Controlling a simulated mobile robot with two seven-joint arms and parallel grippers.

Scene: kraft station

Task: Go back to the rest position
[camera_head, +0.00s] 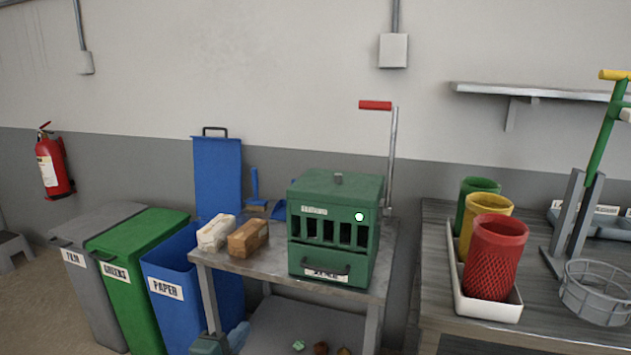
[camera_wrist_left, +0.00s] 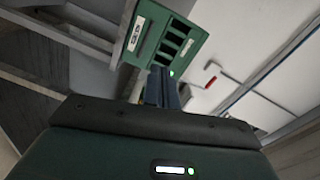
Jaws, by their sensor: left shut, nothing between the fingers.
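My left gripper (camera_head: 242,330) is low in the head view, at the bottom edge, in front of the metal table's left side. In the left wrist view its fingers (camera_wrist_left: 162,78) are together with nothing between them. They point toward a green machine (camera_wrist_left: 172,38), which stands some way beyond them. The same machine stands on the metal table in the head view (camera_head: 335,215), with a red-handled crank (camera_head: 376,105). My right gripper is in neither view.
A cream block (camera_head: 215,235) and a brown block (camera_head: 248,239) lie on the metal table (camera_head: 272,275). Grey, green and blue bins stand left. The right table holds a white tray (camera_head: 488,309) with mesh cups and a wire basket (camera_head: 597,293). Small items lie on the lower shelf.

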